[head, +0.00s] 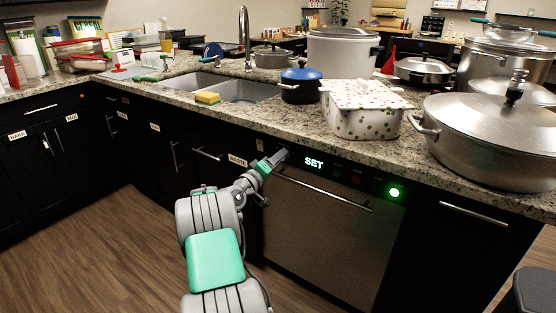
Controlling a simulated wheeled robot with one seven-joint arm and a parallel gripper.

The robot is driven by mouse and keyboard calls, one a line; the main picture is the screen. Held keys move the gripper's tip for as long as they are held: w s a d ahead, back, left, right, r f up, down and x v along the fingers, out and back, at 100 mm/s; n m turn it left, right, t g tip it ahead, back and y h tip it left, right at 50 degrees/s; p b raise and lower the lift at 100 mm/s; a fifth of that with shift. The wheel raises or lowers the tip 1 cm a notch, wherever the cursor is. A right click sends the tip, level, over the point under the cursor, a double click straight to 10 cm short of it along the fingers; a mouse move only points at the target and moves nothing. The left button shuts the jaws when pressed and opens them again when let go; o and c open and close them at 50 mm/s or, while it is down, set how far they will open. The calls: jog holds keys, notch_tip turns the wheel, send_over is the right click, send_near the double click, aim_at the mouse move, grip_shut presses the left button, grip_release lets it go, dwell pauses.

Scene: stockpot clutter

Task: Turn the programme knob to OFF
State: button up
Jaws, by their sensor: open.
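The dishwasher (325,235) is built in under the counter, with a dark control strip along its top. Its display (314,163) reads "SET". A green light (394,192) glows at the right end of the strip, with a faint red button left of it. My gripper (281,156) is open at the left end of the strip, close to the panel. The programme knob cannot be made out; my gripper covers that end of the strip. I cannot tell whether the fingers are around the knob or touch it.
The granite counter edge (300,147) runs just above my gripper. A dishwasher handle (318,190) sticks out below the strip. A dotted white box (362,112), a blue-lidded pot (300,84) and a large steel pan (490,140) crowd the counter. The left floor is clear.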

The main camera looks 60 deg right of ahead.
jog(key=w+a, duration=0.1)
jog(key=a, duration=0.6)
jog(key=shift+a+f, duration=0.3)
jog(key=shift+a, duration=0.05)
jog(key=shift+w, duration=0.1)
